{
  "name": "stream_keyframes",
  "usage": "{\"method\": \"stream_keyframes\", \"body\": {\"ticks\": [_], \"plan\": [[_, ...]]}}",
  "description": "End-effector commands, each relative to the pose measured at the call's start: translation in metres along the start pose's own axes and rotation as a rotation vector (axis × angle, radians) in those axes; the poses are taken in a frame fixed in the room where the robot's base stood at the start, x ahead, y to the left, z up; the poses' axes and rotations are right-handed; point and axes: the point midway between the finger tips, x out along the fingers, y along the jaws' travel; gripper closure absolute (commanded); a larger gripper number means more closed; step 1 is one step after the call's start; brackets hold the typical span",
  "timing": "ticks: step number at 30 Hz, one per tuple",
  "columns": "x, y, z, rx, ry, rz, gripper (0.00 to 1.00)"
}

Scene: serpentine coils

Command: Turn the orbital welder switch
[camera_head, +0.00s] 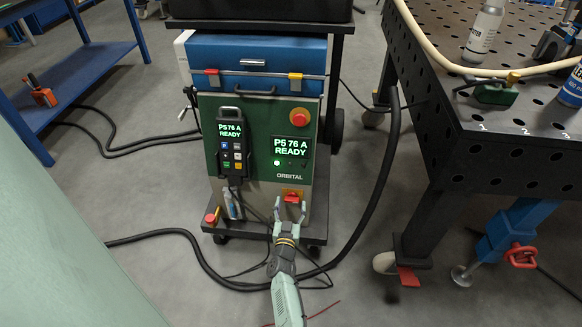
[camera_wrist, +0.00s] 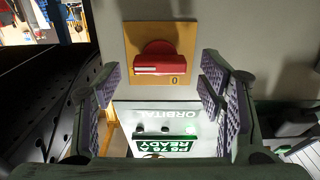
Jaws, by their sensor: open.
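The orbital welder (camera_head: 212,168) is a green and grey cabinet with a blue top, standing on a dark cart. Its display (camera_head: 299,147) reads "P5 76 A READY". The red rotary switch (camera_head: 291,198) sits on a yellow plate low on the front panel. In the wrist view the switch (camera_wrist: 158,62) shows close up, with its handle bar lying horizontal and a "0" mark beside it on the plate. My gripper (camera_head: 290,207) is in front of the switch. Its padded fingers (camera_wrist: 167,88) are spread wide in the wrist view, with nothing between them; I see no contact.
A perforated black welding table (camera_head: 455,115) with bottles and clamps stands at the right. A blue shelf bench (camera_head: 75,75) is at the left. Dark hoses (camera_head: 185,235) lie on the floor around the cart. A red emergency button (camera_head: 300,118) sits above the display.

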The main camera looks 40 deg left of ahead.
Motion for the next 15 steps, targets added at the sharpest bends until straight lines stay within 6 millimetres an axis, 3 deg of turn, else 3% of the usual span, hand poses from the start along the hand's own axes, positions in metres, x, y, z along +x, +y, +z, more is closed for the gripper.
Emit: {"method": "stream_keyframes", "body": {"ticks": [12,15], "plan": [[0.0098,0.0002,-0.0007,0.0,-0.001,0.0,0.37],[0.0097,0.0002,-0.0007,0.0,-0.001,0.0,0.43]]}}
